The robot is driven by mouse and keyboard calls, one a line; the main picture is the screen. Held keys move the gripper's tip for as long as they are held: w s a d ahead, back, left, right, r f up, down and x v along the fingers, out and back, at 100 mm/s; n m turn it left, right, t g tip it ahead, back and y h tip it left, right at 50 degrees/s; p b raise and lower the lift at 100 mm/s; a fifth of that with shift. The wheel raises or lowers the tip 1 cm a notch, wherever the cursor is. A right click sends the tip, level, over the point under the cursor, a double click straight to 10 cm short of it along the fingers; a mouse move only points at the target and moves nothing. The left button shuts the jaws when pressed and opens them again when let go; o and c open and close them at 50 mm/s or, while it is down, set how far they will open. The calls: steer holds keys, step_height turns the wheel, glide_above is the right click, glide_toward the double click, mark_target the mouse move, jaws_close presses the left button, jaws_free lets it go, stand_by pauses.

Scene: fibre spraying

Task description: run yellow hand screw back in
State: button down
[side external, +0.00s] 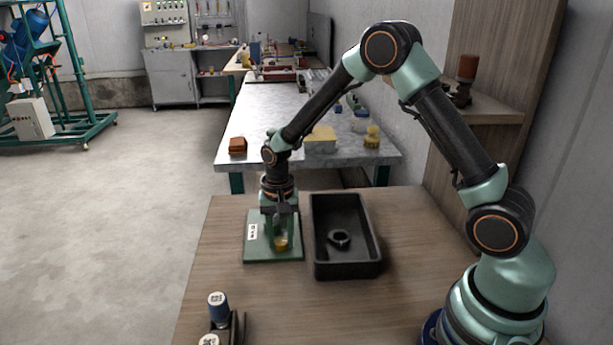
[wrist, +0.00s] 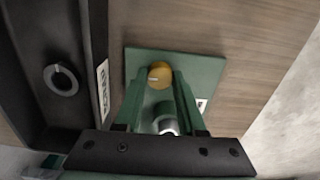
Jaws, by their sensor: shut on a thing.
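The yellow hand screw (side external: 281,243) is low over the green plate (side external: 258,249), which lies on the wooden table. In the wrist view its round yellow head (wrist: 160,75) carries a pale mark and sits at my fingertips. My gripper (side external: 281,236) points straight down and is shut on the screw, with a green finger on each side of it. In the wrist view a grey metal cylinder (wrist: 166,124) shows between the fingers. The lower part of the screw and any hole under it are hidden, so I cannot tell how deep it sits.
A black tray (side external: 374,255) stands just right of the plate, with a dark ring (side external: 339,238) inside. The table right of the tray is clear. A grey bench (side external: 270,120) stands behind.

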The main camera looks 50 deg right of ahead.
mark_target(281, 241)
stand_by(0.4)
steer(key=c, duration=0.5)
jaws_free()
steer(key=shift+r, duration=0.1)
step_height(281, 241, up, 12)
